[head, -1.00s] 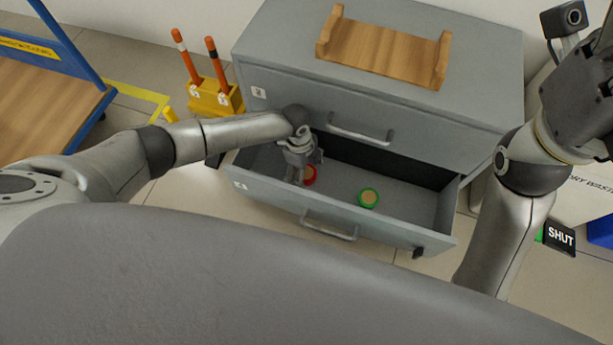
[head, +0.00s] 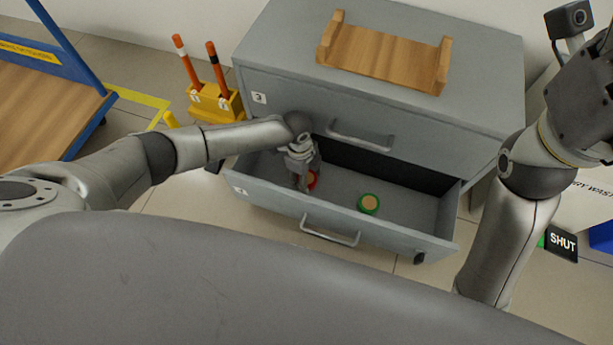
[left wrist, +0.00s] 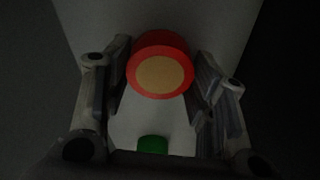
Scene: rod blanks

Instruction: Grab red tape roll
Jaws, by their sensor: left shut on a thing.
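The red tape roll (left wrist: 160,45) with a tan core lies between the two fingers of my left gripper (left wrist: 160,88) in the left wrist view. In the head view my left gripper (head: 304,184) reaches down into the open lower drawer (head: 410,215), at its left part. It is shut on the red roll (head: 312,180), which it partly hides. A green tape roll (head: 368,204) lies apart, to the right, on the drawer floor. It also shows low in the left wrist view (left wrist: 152,145). My right gripper's fingers are out of view.
The grey cabinet (head: 480,75) carries a wooden tray (head: 385,52) on top. Its shut upper drawer (head: 290,105) overhangs the back of the open one. A yellow holder with orange-tipped sticks (head: 215,100) and a blue cart (head: 40,100) stand at left.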

